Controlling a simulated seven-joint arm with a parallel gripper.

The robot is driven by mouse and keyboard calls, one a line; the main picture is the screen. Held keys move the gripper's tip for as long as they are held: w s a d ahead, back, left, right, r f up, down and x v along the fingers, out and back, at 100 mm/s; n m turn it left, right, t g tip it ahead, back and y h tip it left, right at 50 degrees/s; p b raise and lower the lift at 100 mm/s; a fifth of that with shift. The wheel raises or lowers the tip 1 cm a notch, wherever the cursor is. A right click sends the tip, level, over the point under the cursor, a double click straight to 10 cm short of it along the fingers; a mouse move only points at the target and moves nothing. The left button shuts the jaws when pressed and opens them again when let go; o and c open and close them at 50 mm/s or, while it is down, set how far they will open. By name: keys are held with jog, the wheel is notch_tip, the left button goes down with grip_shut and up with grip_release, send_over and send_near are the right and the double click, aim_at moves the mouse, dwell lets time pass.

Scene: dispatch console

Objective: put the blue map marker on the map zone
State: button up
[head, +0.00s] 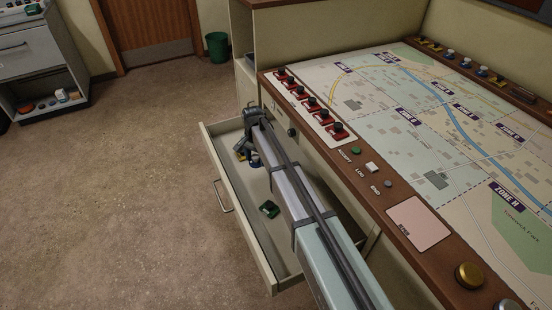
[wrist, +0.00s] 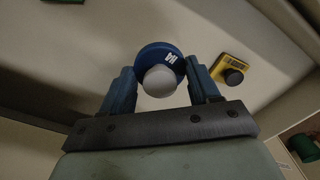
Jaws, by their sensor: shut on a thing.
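The blue map marker (wrist: 150,53), a blue disc with a white knob, sits between the two blue fingers of my gripper (wrist: 163,85) in the wrist view. My gripper is shut on it. In the head view my gripper (head: 248,152) is down in the open drawer (head: 233,190), and a bit of the blue marker (head: 256,161) shows beside my arm. The map (head: 400,125) lies on the console top to the right, with several labelled zones, among them Zone H (head: 507,197). My arm hides part of the drawer.
A yellow marker (wrist: 233,70) with a dark knob lies right of the held one. A green piece (head: 269,209) lies nearer in the drawer. Red switches (head: 311,103) and a wooden rim (head: 345,142) border the map. More markers stand on the far ledge (head: 483,70).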

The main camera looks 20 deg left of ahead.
notch_tip(320, 180, up, 33)
jog(key=w+d+m, duration=0.3)
jog(key=d+m, duration=0.1)
jog(key=d, duration=1.2)
jog(key=w+d+m, duration=0.3)
jog(key=d+m, duration=0.1)
jog(key=d, duration=1.1)
jog(key=m, duration=0.8)
send_over(427, 172)
notch_tip(427, 172, down, 4)
jog(key=shift+f, duration=5.4)
jog(key=shift+f, duration=0.15)
jog(key=o, duration=1.1)
